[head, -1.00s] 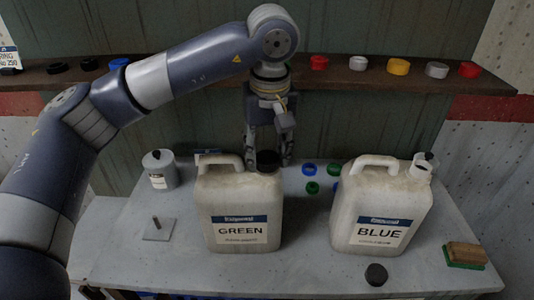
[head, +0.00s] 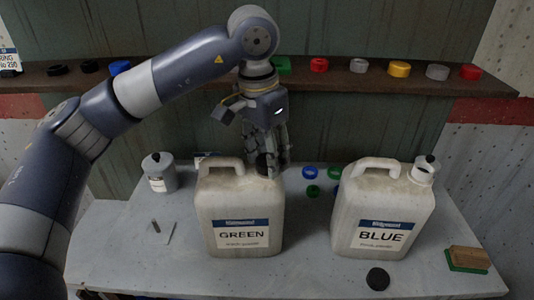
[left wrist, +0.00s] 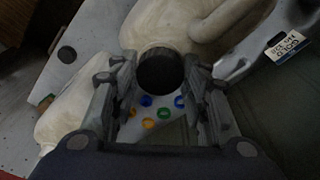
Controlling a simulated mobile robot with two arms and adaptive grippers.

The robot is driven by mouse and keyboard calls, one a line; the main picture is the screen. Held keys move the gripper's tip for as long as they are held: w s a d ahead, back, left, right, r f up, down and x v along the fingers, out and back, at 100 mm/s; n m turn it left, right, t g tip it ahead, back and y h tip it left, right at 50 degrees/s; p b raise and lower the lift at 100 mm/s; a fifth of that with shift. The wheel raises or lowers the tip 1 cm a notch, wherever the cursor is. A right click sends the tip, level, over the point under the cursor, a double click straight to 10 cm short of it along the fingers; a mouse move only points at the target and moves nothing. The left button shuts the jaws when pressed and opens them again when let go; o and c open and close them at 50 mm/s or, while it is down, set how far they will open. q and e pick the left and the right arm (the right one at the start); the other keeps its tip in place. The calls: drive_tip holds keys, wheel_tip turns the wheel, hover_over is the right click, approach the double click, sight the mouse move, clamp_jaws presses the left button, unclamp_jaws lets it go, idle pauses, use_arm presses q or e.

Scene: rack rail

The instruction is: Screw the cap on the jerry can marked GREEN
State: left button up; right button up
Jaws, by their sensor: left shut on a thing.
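The white jerry can marked GREEN (head: 240,215) stands upright on the grey bench, its label facing me. A black cap (head: 263,161) is at its neck, at the can's top right; it also shows in the left wrist view (left wrist: 160,72). My left gripper (head: 273,164) points down at the neck and is shut on the cap, with a finger on either side of it. The fingers partly hide the cap and neck, so I cannot tell how the cap sits on the thread. My right gripper is in neither view.
The jerry can marked BLUE (head: 383,215) stands to the right. A loose black cap (head: 377,279) lies in front of it. Small coloured rings lie between the cans. A brush (head: 467,259) lies far right, a grey canister (head: 159,172) left. A shelf (head: 340,83) with caps runs behind.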

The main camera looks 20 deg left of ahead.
use_arm(q)
drive_tip(key=o, duration=0.8)
drive_tip(key=shift+d, duration=0.15)
drive_tip(key=shift+o, duration=0.2)
